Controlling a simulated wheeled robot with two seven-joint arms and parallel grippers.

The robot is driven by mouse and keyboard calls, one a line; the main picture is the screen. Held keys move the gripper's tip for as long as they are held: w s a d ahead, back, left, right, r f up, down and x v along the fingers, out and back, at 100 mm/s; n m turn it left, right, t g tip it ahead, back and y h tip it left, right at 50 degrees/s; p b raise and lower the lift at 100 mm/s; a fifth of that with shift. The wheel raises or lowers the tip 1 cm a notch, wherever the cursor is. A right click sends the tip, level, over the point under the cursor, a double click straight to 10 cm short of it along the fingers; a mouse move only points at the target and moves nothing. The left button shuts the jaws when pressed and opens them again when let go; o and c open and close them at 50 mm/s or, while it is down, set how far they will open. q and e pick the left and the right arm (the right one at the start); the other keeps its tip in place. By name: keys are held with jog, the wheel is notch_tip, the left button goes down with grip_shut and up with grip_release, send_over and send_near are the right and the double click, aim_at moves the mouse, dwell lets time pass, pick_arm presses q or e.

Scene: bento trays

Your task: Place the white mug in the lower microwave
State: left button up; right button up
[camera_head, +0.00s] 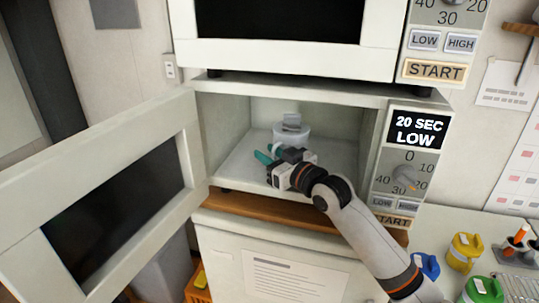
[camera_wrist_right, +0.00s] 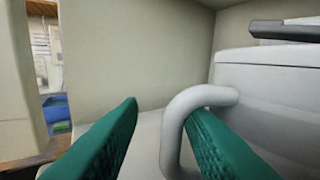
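The white mug (camera_head: 292,134) stands upright inside the open lower microwave (camera_head: 237,178), toward the back; it also fills the right of the right wrist view (camera_wrist_right: 275,78). My right gripper (camera_head: 269,155) reaches into the cavity, in front and to the left of the mug. Its teal fingers are apart in the right wrist view (camera_wrist_right: 163,108). The mug's handle (camera_wrist_right: 185,108) is between them: one finger is inside the handle loop, the other is to its left with a gap. A small grey piece (camera_wrist_right: 285,29) shows at the mug's top. My left gripper is not in view.
The lower microwave door (camera_head: 190,140) is swung wide open to the left. The upper microwave (camera_head: 285,55) is directly above. The control panel (camera_head: 415,160) borders the opening on the right. Yellow (camera_head: 462,252), blue and green containers stand at the lower right.

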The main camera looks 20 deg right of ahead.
jog(key=shift+w+f, duration=0.15)
jog(key=shift+s+d+f, duration=0.15)
jog(key=shift+s+d, duration=0.05)
jog(key=shift+d, duration=0.05)
jog(key=b+v, duration=0.4)
jog(key=v, duration=0.7)
jog(key=shift+s+r, duration=0.2)
jog(key=shift+s, duration=0.05)
